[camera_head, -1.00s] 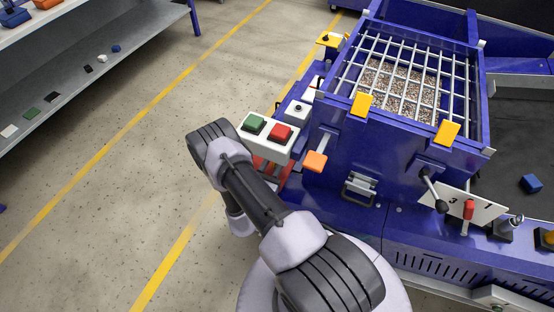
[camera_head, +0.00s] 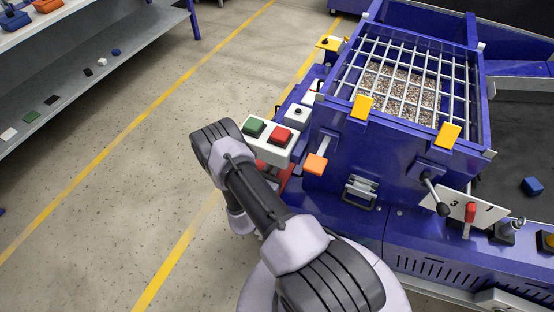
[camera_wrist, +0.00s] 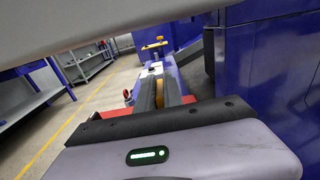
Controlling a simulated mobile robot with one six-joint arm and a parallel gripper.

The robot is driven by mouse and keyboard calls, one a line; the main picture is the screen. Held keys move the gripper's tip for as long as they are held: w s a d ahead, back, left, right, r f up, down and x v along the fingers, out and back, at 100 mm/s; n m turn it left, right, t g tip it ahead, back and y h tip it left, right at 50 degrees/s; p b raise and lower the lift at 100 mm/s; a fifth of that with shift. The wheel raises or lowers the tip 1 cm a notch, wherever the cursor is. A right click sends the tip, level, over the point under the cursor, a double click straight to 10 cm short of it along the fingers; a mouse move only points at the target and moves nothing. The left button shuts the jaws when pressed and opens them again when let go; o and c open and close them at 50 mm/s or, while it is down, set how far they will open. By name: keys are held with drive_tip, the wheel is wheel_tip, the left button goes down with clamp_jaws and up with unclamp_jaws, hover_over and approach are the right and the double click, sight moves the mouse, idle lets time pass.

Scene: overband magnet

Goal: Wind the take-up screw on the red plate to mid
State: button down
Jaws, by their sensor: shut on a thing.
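The red plate (camera_head: 287,181) shows in the head view only as small patches below the button box, behind my arm. In the wrist view, red parts (camera_wrist: 193,99) show just beyond my gripper.
A white box with green and red buttons (camera_head: 267,138) stands right above my forearm. An orange-ended lever (camera_head: 316,163) and the blue machine wall (camera_head: 340,150) are close on the right. The floor (camera_head: 110,190) on the left is clear up to a shelf (camera_head: 75,85).

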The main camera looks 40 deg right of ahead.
drive_tip(key=shift+g, duration=0.3)
drive_tip(key=m+g, duration=0.2)
drive_tip(key=g, duration=0.1)
drive_tip(key=m+g+h, duration=0.1)
drive_tip(key=m+g, duration=0.2)
drive_tip(key=g, duration=0.1)
drive_tip(key=shift+f, duration=0.1)
drive_tip(key=m+g, duration=0.2)
drive_tip(key=g, duration=0.1)
drive_tip(key=m+g+y, duration=0.1)
drive_tip(key=m+g, duration=0.1)
drive_tip(key=g, duration=0.2)
drive_tip(key=shift+s+m+y, duration=0.2)
drive_tip(key=shift+m+y, duration=0.1)
drive_tip(key=shift+m, duration=0.1)
drive_tip(key=shift+g, duration=0.5)
drive_tip(key=c, duration=1.5)
unclamp_jaws()
drive_tip(key=shift+a+r, duration=0.1)
drive_tip(key=shift+r, duration=0.1)
